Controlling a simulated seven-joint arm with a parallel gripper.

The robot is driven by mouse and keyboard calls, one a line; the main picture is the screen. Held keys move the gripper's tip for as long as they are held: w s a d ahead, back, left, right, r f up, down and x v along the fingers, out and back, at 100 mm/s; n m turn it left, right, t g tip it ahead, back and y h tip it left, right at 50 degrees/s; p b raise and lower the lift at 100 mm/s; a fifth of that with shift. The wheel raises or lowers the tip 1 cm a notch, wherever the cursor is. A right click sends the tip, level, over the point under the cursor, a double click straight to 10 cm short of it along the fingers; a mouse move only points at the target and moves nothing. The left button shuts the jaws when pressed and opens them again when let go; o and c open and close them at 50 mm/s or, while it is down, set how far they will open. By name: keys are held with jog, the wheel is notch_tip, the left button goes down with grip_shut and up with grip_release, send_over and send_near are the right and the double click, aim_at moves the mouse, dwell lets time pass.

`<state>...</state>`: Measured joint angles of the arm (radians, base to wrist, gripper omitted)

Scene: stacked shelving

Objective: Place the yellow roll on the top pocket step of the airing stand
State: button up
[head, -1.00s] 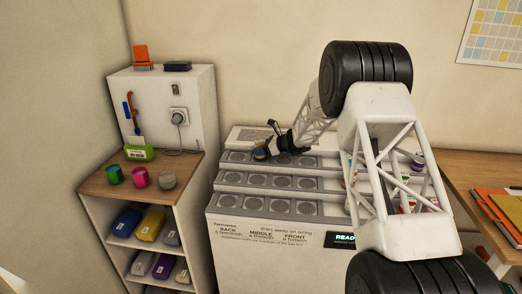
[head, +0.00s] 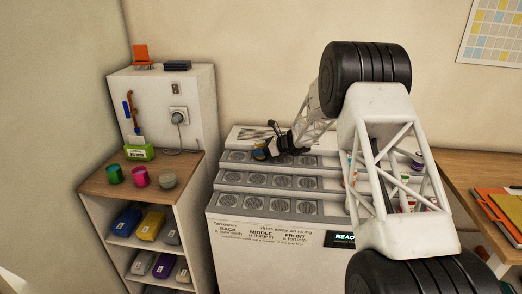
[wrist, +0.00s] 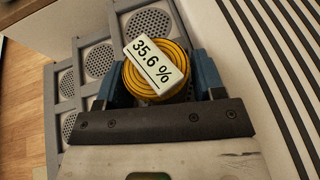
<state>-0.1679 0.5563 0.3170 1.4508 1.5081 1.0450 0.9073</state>
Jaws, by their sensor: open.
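The airing stand (head: 275,262) is a white stepped unit with three grey steps of round perforated pockets. The yellow roll (wrist: 157,68) is a coiled disc with a white "35.6 %" label on its top, seen in the wrist view. My gripper (wrist: 158,80) is open, with its blue fingers on either side of the roll. In the head view my gripper (head: 263,152) is low over the top step, near its left-middle pockets. The roll is mostly hidden there. The wrist view does not clearly show whether the fingers touch the roll or how it sits in its pocket.
A shelf unit (head: 190,172) with coloured rolls and cups stands left. Several bottles (head: 417,165) stand on the right of the stand, partly behind my arm. A desk (head: 460,183) with folders is at the far right. The other visible pockets look empty.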

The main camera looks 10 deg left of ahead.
jog(key=v, duration=1.2)
jog(key=shift+r, duration=0.1)
dwell(0.6)
jog(key=s+d+r+n+g+h, duration=0.1)
jog(key=s+d+r+n+h, duration=0.15)
jog(key=s+r, duration=0.6)
jog(key=s+d+r+n+h, duration=0.2)
jog(key=s+d+r+n, duration=0.15)
jog(key=s, duration=0.95)
jog(key=s+d+r+n+g+h, duration=0.1)
jog(key=s+d+r+n+h, duration=0.25)
jog(key=s, duration=0.75)
jog(key=s+d+n+t+h, duration=0.1)
jog(key=s+d+n, duration=0.4)
jog(key=s, duration=1.1)
jog(key=s+d+n+t+h, duration=0.1)
jog(key=s+d+n+h, duration=0.3)
jog(key=s, duration=1.3)
jog(key=d+n, duration=0.1)
jog(key=d, duration=0.2)
jog(key=shift+s+r, duration=0.25)
